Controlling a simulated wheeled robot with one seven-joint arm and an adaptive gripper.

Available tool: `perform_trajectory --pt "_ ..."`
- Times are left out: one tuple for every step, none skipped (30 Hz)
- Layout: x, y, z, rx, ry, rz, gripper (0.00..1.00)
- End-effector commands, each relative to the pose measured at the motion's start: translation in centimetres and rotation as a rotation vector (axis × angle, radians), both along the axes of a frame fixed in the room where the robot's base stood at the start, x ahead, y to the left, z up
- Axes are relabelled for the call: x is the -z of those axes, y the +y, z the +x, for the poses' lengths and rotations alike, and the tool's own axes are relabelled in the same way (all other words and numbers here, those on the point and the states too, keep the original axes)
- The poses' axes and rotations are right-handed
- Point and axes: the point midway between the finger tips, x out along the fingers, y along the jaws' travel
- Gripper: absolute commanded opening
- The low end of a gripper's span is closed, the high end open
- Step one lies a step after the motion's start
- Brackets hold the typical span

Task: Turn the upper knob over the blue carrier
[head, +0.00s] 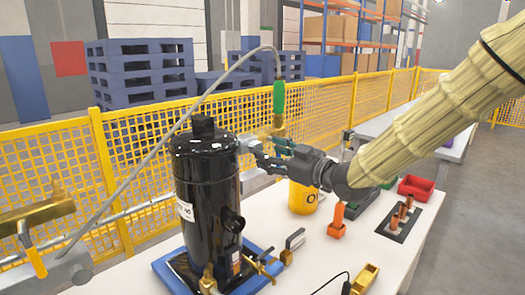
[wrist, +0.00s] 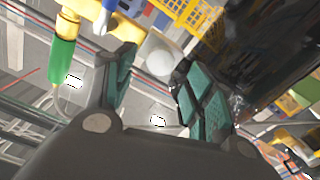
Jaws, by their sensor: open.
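The blue carrier (head: 160,272) lies on the white table under a tall black compressor (head: 205,195). A pale rounded knob (wrist: 159,62) on a light square block shows between my fingers in the wrist view; in the head view my gripper hides most of that spot. My gripper (head: 260,156) is open, to the right of the compressor's upper part, with its fingertips near a brass fitting (head: 266,132). In the wrist view my gripper (wrist: 155,66) has its fingers on either side of the knob, with gaps showing; contact cannot be told.
A green-handled hose end (head: 279,97) stands above the fitting, its grey hose arching left. Brass valves (head: 263,266) sit low on the carrier. A yellow canister (head: 303,197), an orange part (head: 338,222) and a red bin (head: 416,188) stand right. A yellow fence (head: 145,160) runs behind.

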Motion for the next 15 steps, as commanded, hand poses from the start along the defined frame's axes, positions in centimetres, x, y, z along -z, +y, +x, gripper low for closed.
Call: perform_trajectory --pt "-0.1 -0.8 -0.8 0.001 0.0 0.002 0.54" --pt "-0.1 -1.2 -1.2 0.001 0.0 0.003 0.54" --pt "-0.1 -1.7 -1.7 0.001 0.0 0.003 0.54" --pt "-0.1 -2.0 -2.1 0.001 0.001 0.002 0.54" --pt "-0.1 -2.4 -2.4 0.001 0.0 0.002 0.54" --pt "-0.1 -2.9 -2.9 0.001 -0.001 0.002 0.54" --pt "0.0 -3.2 -3.2 0.0 0.0 0.003 0.54" --pt "0.0 -3.5 -3.5 0.001 0.001 0.002 0.54" --pt "0.0 -3.8 -3.8 0.001 0.0 0.002 0.54" --pt "-0.1 -4.1 -4.1 0.001 -0.001 0.001 0.54" --pt "-0.1 -4.3 -4.3 0.001 -0.001 0.001 0.54" --pt "0.0 -4.6 -4.6 0.001 -0.001 0.001 0.54" --pt "0.0 -4.7 -4.7 0.001 0.0 0.0 0.54" --pt "0.0 -4.9 -4.9 0.001 0.0 0.0 0.54" --pt "0.0 -5.0 -5.0 0.001 0.0 0.0 0.54"
